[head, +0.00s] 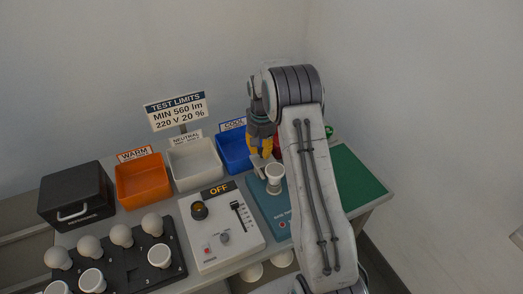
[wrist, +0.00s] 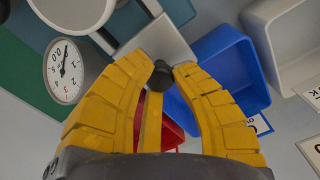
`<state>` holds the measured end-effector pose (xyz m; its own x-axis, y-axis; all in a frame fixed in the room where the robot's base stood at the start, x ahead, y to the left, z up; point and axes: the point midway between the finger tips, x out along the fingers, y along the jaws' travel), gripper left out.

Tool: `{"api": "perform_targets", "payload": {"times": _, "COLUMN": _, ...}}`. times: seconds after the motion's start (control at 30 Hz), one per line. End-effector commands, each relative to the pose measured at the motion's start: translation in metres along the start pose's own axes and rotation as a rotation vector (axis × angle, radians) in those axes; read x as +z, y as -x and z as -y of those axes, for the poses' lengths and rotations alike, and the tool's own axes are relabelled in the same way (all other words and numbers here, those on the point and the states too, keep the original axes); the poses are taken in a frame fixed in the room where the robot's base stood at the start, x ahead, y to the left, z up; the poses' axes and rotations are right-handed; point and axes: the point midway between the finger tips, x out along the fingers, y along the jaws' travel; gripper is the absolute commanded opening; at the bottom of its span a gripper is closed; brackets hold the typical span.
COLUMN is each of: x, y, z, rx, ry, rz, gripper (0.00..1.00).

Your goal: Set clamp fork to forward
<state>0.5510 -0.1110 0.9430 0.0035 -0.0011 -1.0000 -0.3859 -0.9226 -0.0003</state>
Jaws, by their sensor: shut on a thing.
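My gripper (head: 261,151) has yellow fingers and reaches down over the teal fixture (head: 268,206), behind its white round post (head: 275,178). In the wrist view its fingertips (wrist: 161,72) are shut on a black knob (wrist: 162,76). The knob sits at the end of a flat grey plate (wrist: 158,40), which looks like the clamp fork; it also shows in the head view (head: 257,167) beside the post. The post's white round top (wrist: 75,8) is at the upper left of the wrist view. My arm covers part of the fixture, and the fork's exact setting cannot be told.
A blue bin (head: 233,152) stands close left of my gripper, with white (head: 195,163) and orange (head: 143,182) bins farther left. A dial gauge (wrist: 65,71) is near the fingers. A control box (head: 222,232) marked OFF and a black bulb tray (head: 130,266) are left.

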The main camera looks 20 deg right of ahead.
Motion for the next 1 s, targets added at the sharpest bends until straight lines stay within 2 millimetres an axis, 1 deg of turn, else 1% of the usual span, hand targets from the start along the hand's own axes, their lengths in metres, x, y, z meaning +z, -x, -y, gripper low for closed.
{"api": "perform_targets", "payload": {"times": 0.03, "x": 0.002, "y": -0.005, "z": -0.001, "rx": 0.002, "ry": 0.0, "rz": 0.009, "gripper": 0.0}}
{"api": "perform_targets", "payload": {"times": 0.3, "x": 0.002, "y": -0.003, "z": 0.0, "rx": 0.002, "ry": 0.0, "rz": 0.009, "gripper": 0.0}}
{"api": "perform_targets", "payload": {"times": 0.33, "x": 0.002, "y": -0.003, "z": 0.0, "rx": 0.002, "ry": 0.0, "rz": 0.009, "gripper": 0.26}}
{"api": "perform_targets", "payload": {"times": 0.6, "x": 0.002, "y": -0.002, "z": 0.0, "rx": 0.001, "ry": 0.0, "rz": 0.006, "gripper": 0.5}}
{"api": "perform_targets", "payload": {"times": 0.87, "x": 0.001, "y": -0.001, "z": 0.0, "rx": 0.001, "ry": 0.0, "rz": 0.005, "gripper": 0.51}}
{"api": "perform_targets", "payload": {"times": 1.0, "x": 0.001, "y": 0.006, "z": 0.0, "rx": 0.001, "ry": 0.0, "rz": 0.003, "gripper": 0.51}}
